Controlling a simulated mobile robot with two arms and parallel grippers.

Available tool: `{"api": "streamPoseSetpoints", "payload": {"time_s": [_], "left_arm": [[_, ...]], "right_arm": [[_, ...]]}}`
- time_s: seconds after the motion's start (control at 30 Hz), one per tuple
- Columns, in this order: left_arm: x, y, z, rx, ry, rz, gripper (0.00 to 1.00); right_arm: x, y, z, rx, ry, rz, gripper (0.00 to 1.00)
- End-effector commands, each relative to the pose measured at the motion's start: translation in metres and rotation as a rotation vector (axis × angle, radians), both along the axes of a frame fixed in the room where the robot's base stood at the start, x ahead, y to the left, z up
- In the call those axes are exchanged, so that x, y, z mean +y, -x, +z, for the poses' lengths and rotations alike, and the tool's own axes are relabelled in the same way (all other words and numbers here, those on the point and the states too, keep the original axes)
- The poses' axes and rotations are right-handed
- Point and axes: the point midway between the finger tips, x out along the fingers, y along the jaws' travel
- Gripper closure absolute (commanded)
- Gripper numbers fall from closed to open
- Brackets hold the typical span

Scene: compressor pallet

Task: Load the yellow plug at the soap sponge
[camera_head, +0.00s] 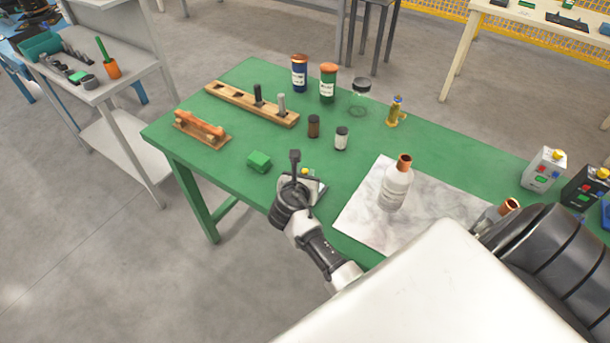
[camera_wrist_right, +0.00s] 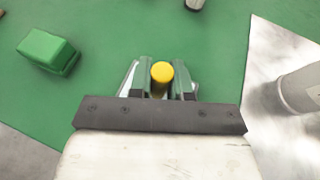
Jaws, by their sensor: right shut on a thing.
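My right gripper (camera_head: 303,178) is low over the near edge of the green table, and its jaws are shut on the yellow plug. In the right wrist view, the round yellow top of the plug (camera_wrist_right: 162,72) shows between the two fingers (camera_wrist_right: 162,88); its lower part is hidden. A green block, likely the soap sponge (camera_head: 259,161), lies on the table just left of the gripper, apart from it. The sponge also shows at the upper left of the right wrist view (camera_wrist_right: 48,50). My left gripper is not in view.
A white bottle with a copper-coloured cap (camera_head: 396,185) stands on a marbled sheet (camera_head: 360,222) to the right. Two small jars (camera_head: 341,139) and a wooden block with holes (camera_head: 234,98) stand farther back. An orange-handled wooden tool (camera_head: 201,127) lies left. Green table surface is clear around the sponge.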

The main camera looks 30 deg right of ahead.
Motion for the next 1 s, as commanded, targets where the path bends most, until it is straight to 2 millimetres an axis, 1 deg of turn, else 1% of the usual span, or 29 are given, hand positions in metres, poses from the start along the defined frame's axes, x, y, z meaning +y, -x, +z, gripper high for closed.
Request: {"api": "streamPoseSetpoints", "payload": {"time_s": [1.0], "left_arm": [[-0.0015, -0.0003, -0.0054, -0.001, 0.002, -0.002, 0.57]], "right_arm": [[0.0, -0.0002, -0.0098, -0.001, 0.001, 0.0, 1.0]]}}
